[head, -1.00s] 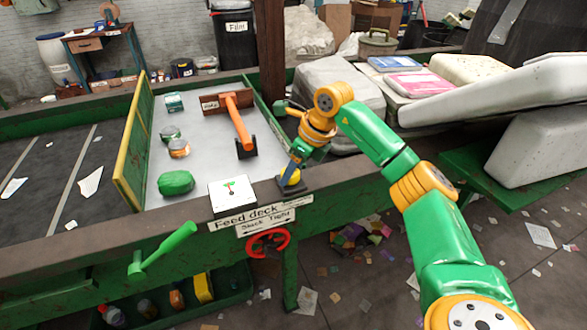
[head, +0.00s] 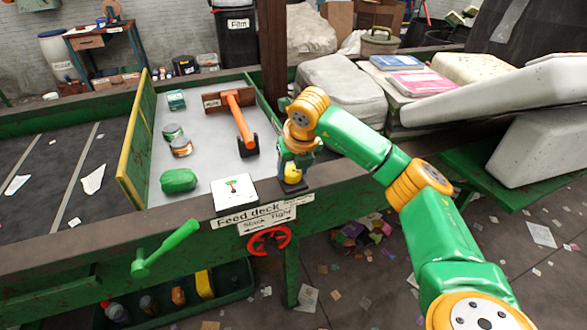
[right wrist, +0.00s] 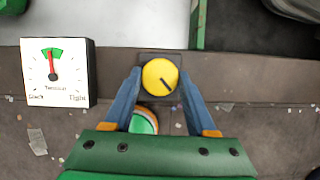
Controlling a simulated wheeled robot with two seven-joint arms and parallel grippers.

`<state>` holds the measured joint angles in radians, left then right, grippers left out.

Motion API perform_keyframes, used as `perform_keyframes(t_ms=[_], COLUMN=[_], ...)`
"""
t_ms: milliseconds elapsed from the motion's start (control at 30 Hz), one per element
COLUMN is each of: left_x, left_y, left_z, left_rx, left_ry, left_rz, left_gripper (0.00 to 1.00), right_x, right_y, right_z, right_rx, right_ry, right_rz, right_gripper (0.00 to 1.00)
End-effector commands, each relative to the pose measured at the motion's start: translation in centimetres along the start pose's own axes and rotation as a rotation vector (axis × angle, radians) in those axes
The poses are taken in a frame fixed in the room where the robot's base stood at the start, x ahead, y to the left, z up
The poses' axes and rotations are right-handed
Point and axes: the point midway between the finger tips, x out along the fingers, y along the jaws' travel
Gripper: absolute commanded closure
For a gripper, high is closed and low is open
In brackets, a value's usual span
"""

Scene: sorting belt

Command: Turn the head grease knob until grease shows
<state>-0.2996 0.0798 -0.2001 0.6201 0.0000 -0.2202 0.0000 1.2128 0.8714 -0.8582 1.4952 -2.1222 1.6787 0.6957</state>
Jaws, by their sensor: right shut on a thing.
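The yellow round knob (head: 292,171) sits on a dark square base at the corner of the feed deck's front rail. In the right wrist view the knob (right wrist: 160,76) shows a dark pointer line slanting down and right. My right gripper (right wrist: 160,80) points down with its blue fingers on either side of the knob, shut on it. In the head view the gripper (head: 292,166) partly covers the knob. A round green and white piece with an orange edge (right wrist: 144,120) shows just below the knob, partly hidden; I cannot tell whether it is grease. My left gripper is not in view.
A white tension gauge (head: 234,190) stands left of the knob, its red needle upright in the green band. A red handwheel (head: 268,241) and a green crank (head: 165,248) are on the deck's front.

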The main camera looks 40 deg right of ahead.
Motion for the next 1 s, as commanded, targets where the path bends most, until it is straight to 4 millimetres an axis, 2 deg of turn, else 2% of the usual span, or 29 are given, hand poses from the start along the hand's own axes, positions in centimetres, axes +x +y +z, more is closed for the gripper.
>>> perform_keyframes(t_ms=[600, 633, 733, 1000], left_x=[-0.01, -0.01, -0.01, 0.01], left_y=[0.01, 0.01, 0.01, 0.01], left_z=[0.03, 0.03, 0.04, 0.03], left_rx=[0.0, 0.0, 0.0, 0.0], left_ry=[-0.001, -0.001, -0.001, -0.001], left_rz=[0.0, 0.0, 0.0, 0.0], left_gripper=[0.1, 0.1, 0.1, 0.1], right_x=[-0.06, -0.06, -0.06, -0.05], right_y=[0.02, 0.02, 0.02, 0.02], right_z=[0.12, 0.12, 0.1, 0.05], right_rx=[0.04, 0.04, 0.04, 0.039], right_ry=[-0.004, -0.004, -0.003, -0.001], right_rz=[-0.016, -0.016, -0.016, -0.016], right_gripper=[0.99, 0.41, 0.14, 0.13])
